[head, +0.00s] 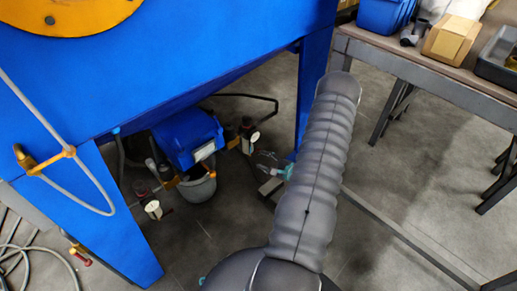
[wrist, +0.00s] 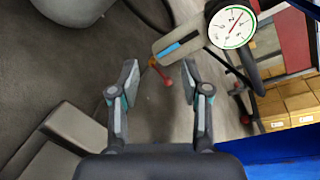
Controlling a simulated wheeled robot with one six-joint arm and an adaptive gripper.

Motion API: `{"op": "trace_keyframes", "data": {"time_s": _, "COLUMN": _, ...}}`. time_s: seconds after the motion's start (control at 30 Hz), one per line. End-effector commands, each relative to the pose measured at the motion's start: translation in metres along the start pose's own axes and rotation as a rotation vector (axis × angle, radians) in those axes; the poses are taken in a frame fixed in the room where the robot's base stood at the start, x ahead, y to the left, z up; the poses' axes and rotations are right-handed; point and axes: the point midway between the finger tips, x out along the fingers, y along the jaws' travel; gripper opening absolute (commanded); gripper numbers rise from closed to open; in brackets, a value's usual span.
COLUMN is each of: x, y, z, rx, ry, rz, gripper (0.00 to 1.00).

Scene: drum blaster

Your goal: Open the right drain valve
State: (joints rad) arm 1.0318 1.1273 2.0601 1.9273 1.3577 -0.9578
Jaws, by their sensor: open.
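In the wrist view, a small valve handle with a red knob (wrist: 168,82) hangs from an orange fitting on a grey pipe, beside a round white pressure gauge (wrist: 233,25). My gripper (wrist: 159,72) is open, and the red knob appears between its two fingers, with a visible gap to each side. I cannot tell how deep the knob sits between them. In the head view, my gripper (head: 269,163) shows partly behind my grey arm, just below and right of the right gauge (head: 254,137). The right valve's handle is too small to make out there.
A second gauge (head: 153,207) is at the lower left. A blue unit (head: 187,136) and a grey bucket (head: 197,185) sit between the gauges, under the big blue machine (head: 190,50). Its blue leg (head: 312,75) stands close to my arm. A workbench (head: 430,70) is at right.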

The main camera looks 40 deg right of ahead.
Motion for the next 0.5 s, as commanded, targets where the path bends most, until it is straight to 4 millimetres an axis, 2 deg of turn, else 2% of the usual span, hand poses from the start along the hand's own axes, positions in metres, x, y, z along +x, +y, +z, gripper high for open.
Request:
{"op": "trace_keyframes", "data": {"time_s": 0.03, "x": -0.006, "y": 0.004, "z": -0.018, "rx": -0.001, "ry": 0.049, "rz": -0.042, "gripper": 0.47}}
{"op": "trace_keyframes", "data": {"time_s": 0.1, "x": -0.012, "y": 0.006, "z": -0.038, "rx": -0.015, "ry": 0.108, "rz": -0.090, "gripper": 0.47}}
{"op": "trace_keyframes", "data": {"time_s": 0.2, "x": -0.019, "y": 0.009, "z": -0.056, "rx": -0.031, "ry": 0.166, "rz": -0.130, "gripper": 0.47}}
{"op": "trace_keyframes", "data": {"time_s": 0.37, "x": -0.016, "y": 0.009, "z": -0.066, "rx": -0.044, "ry": 0.193, "rz": -0.150, "gripper": 0.47}}
{"op": "trace_keyframes", "data": {"time_s": 0.5, "x": 0.003, "y": 0.006, "z": -0.069, "rx": -0.044, "ry": 0.190, "rz": -0.148, "gripper": 0.47}}
